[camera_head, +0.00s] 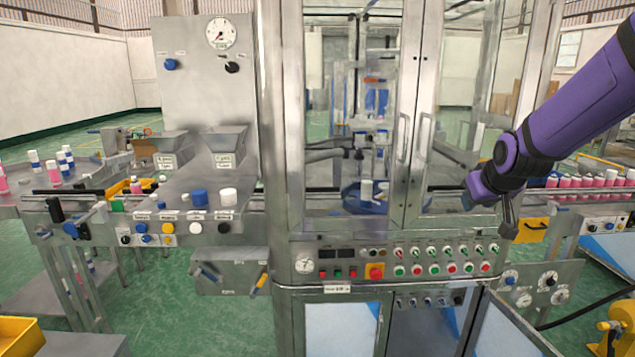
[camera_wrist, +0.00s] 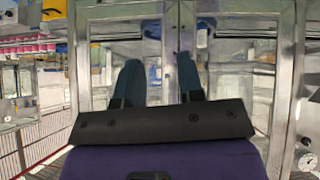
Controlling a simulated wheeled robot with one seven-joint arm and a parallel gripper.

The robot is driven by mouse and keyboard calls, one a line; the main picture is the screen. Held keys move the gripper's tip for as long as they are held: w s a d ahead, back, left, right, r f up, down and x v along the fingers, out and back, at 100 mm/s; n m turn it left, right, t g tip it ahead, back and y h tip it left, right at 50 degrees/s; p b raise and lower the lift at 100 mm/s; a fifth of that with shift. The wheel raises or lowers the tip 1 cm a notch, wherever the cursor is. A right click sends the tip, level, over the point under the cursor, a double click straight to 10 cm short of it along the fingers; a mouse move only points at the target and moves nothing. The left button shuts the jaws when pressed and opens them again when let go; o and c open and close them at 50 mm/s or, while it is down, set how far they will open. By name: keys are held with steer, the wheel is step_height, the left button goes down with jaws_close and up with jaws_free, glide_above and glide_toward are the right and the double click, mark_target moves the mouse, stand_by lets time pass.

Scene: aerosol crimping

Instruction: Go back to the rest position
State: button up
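My purple arm reaches in from the upper right in the head view. My gripper (camera_head: 508,217) hangs at its dark wrist, in front of the right side of the machine cabinet. In the wrist view my gripper (camera_wrist: 158,62) shows two dark fingers well apart, with nothing held between them. Behind the fingers are the metal frame and glass doors (camera_wrist: 222,62) of the cabinet. I cannot tell the exact gap between the fingers and the doors.
The glass-doored cabinet (camera_head: 421,125) stands in the centre, with a button panel (camera_head: 450,262) below. Pink cans (camera_head: 580,182) line a conveyor at the right, near a yellow bin (camera_head: 531,230). A left worktable (camera_head: 178,203) carries blue and white caps.

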steer(key=s+a+r+g, duration=0.1)
steer(key=s+r, duration=0.1)
steer(key=s, duration=0.8)
steer(key=s+a+r+g, duration=0.1)
steer(key=s+r, duration=0.2)
steer(key=s, duration=0.8)
steer(key=s+a+r+m+g, duration=0.1)
steer(key=s+a+r, duration=0.1)
steer(key=s, duration=0.9)
steer(key=shift+r+y, duration=0.2)
steer(key=shift+y, duration=0.1)
steer(key=shift+w+a, duration=0.1)
steer(key=shift+a, duration=0.15)
